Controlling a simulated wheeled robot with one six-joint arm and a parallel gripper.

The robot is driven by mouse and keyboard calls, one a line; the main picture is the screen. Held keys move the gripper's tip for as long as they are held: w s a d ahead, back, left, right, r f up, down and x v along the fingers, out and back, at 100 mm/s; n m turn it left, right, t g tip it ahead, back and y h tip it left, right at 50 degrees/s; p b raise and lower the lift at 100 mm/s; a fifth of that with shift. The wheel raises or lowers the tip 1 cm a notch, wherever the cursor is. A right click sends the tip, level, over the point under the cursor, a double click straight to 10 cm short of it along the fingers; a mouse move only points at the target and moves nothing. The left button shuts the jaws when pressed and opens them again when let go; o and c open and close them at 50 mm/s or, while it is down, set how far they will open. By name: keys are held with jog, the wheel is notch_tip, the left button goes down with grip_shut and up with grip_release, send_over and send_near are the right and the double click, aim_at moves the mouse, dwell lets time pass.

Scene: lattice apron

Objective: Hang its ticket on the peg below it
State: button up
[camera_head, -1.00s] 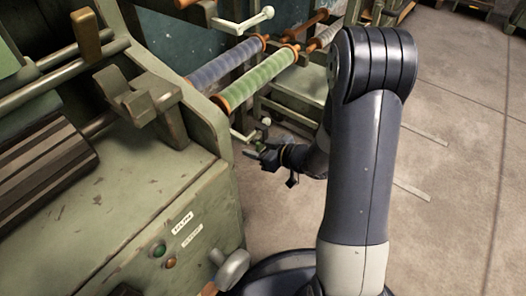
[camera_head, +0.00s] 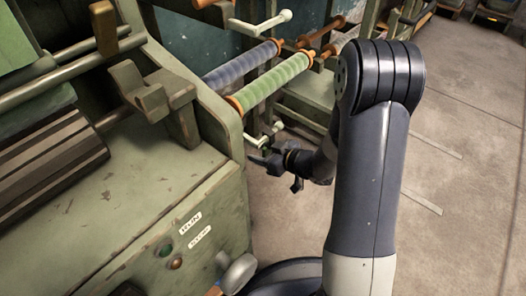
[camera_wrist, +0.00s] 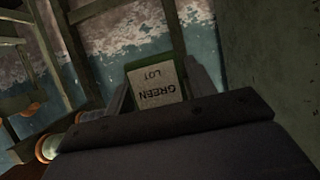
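A green-wound spool (camera_head: 270,84) juts from the machine frame, beside a blue-grey one (camera_head: 240,65). Below the green spool is a pale peg (camera_head: 262,137) with a ball tip. My gripper (camera_head: 264,160) is just below this peg in the head view; a gap between them is hard to judge. In the wrist view, a pale ticket (camera_wrist: 157,92) reading "GREEN LOT", with a green top edge, sits between the fingers of my gripper (camera_wrist: 162,84), which look closed on its sides. I cannot make out the ticket clearly in the head view, and the peg is not clear in the wrist view.
The green machine cabinet (camera_head: 130,215) fills the left, with a lever (camera_head: 238,272) at its front corner. Another pale peg (camera_head: 262,22) is higher up. A rack (camera_head: 305,95) with more spools stands behind. Concrete floor (camera_head: 450,150) is open at right.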

jog(key=o, duration=0.3)
jog(key=p+v, duration=0.4)
jog(key=v, duration=0.6)
jog(key=shift+s+d, duration=0.3)
jog(key=shift+a, duration=0.1)
